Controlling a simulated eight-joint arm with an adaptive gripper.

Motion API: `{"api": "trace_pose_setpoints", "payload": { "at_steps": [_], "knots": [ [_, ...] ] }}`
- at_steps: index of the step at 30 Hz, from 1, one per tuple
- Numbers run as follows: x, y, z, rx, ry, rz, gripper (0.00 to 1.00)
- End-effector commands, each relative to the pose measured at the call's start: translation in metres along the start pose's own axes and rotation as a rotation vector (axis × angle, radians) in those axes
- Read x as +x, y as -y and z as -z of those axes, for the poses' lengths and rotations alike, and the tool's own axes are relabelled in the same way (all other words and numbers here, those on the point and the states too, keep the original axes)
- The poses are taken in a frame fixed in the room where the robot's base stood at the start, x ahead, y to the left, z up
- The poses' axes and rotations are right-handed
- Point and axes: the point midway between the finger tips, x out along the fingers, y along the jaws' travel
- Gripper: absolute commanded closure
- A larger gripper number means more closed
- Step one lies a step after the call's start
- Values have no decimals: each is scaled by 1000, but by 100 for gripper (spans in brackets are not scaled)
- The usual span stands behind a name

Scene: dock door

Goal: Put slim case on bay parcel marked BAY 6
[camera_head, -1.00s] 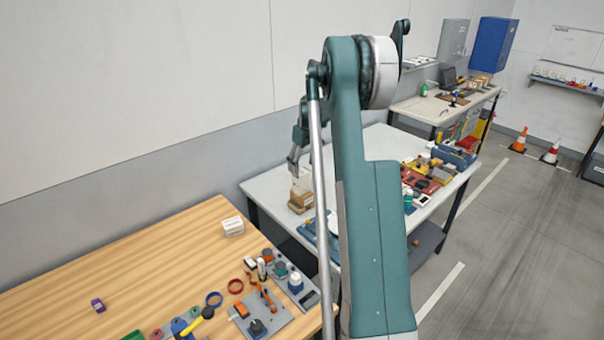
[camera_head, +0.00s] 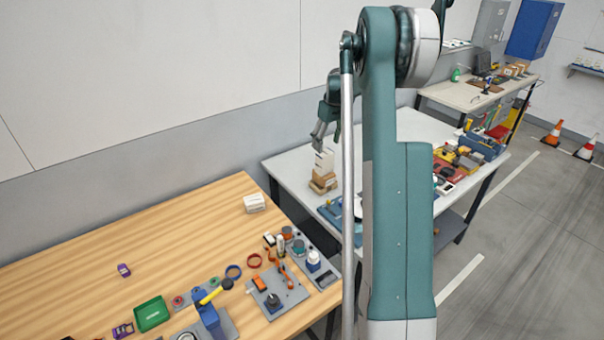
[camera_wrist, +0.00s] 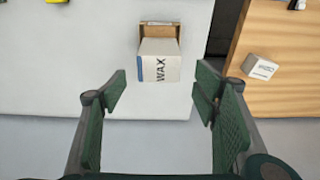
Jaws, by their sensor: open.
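A white box marked WAX with a blue stripe (camera_wrist: 160,68) sits on top of a brown cardboard box (camera_wrist: 160,27) near the edge of the pale table. In the head view the white box (camera_head: 324,160) stands on stacked brown boxes (camera_head: 322,182). I cannot tell whether either is the slim case or the bay parcel; no BAY 6 mark is readable. My gripper (camera_wrist: 161,82) is open and empty, its fingers apart on either side of the near end of the white box. In the head view my gripper (camera_head: 318,140) is just above the stack.
A wooden table (camera_head: 190,235) at left holds a white box (camera_head: 254,203), a green tray (camera_head: 151,314), rings and small tools. A gap separates it from the pale table (camera_head: 292,165). Red and yellow bins (camera_head: 452,162) and blue cases stand at the pale table's right.

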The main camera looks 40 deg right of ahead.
Motion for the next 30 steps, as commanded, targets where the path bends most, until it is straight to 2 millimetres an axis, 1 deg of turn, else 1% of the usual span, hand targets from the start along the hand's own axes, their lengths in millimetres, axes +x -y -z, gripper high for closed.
{"api": "trace_pose_setpoints", "payload": {
  "at_steps": [5,8,11,19,25,30],
  "knots": [
    [-13,16,1,-2,-7,-5,40],
    [-26,32,1,-2,-14,-9,40],
    [-42,52,0,-3,-24,-16,40],
    [-87,114,-7,-3,-57,-34,40],
    [-118,160,-19,-3,-83,-46,40],
    [-142,198,-32,-3,-106,-54,40]
  ]
}}
